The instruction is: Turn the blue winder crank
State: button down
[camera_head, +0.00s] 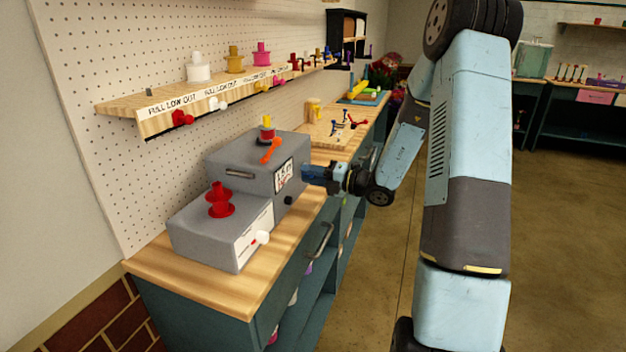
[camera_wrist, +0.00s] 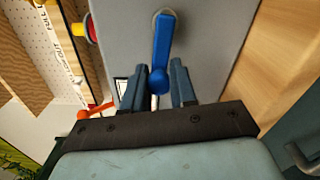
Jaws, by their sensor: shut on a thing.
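The blue winder crank (camera_wrist: 162,42) shows in the wrist view against the grey face of a winder box (camera_wrist: 215,30). Its arm runs from a round hub at the top of the picture down to a knob. My gripper (camera_wrist: 160,82) has one finger on each side of that knob and is shut on it. In the head view my gripper (camera_head: 308,173) is at the right side of the taller grey winder box (camera_head: 230,150), beside its label. There the crank is mostly hidden or cannot be told apart from the blue fingers.
An orange crank (camera_head: 271,151) is on the taller box. A shelf of spools (camera_head: 150,112) hangs above. The floor right of the bench is clear.

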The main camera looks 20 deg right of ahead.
jog(key=shift+w+d+r+m, duration=0.15)
jog(key=shift+r+m, duration=0.3)
jog(key=shift+m, duration=0.6)
jog(key=shift+w+d+r+m, duration=0.1)
jog(key=shift+r+m, duration=0.35)
jog(key=shift+m, duration=0.6)
jog(key=c, duration=0.9)
grip_release()
jog(key=shift+c, duration=0.2)
jog(key=v, duration=1.3)
jog(key=shift+s+d, duration=0.25)
jog(key=shift+d, duration=0.05)
jog(key=shift+f, duration=0.15)
